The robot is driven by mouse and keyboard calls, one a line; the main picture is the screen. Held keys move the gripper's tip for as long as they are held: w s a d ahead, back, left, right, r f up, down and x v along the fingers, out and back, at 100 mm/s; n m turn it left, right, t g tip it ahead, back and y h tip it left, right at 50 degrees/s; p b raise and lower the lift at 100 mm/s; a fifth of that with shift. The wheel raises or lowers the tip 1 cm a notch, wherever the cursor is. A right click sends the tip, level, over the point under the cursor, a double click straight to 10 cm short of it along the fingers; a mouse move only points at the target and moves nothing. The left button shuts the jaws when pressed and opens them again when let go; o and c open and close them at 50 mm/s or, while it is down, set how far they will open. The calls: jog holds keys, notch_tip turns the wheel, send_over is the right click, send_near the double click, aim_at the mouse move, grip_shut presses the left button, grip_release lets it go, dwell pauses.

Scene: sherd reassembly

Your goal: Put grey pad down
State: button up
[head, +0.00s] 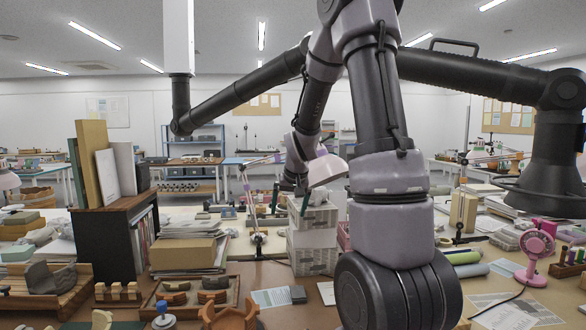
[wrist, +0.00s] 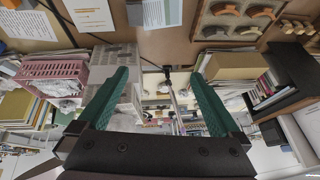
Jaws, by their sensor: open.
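A small dark grey pad (head: 298,294) lies flat on the brown table top, beside a printed sheet (head: 270,297). It also shows at the top edge of the wrist view (wrist: 134,13), partly cut off. My gripper (wrist: 160,76) has two green fingers spread wide, with nothing between them. It is raised above the table and apart from the pad.
Stacked white baskets (head: 313,238) stand behind the pad, and a pink basket (wrist: 55,72) is beside them in the wrist view. A wooden tray of sherds (head: 190,297) lies left of the sheet. A pink fan (head: 537,250) stands at the right.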

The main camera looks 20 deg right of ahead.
jog(key=s+a+r+y, duration=0.1)
jog(key=s+a+r, duration=0.2)
jog(key=s+r, duration=0.2)
jog(key=s+a+r+t, duration=0.1)
jog(key=s+a+r, duration=0.2)
jog(key=s, duration=0.9)
jog(key=s+a+r+y, duration=0.1)
jog(key=s+a+r, duration=0.2)
jog(key=s+r, duration=0.5)
jog(key=shift+s+a+r+y, duration=0.3)
jog(key=shift+s+a+r, duration=0.1)
jog(key=shift+r, duration=0.3)
jog(key=shift+w+t, duration=0.1)
jog(key=shift+t, duration=0.2)
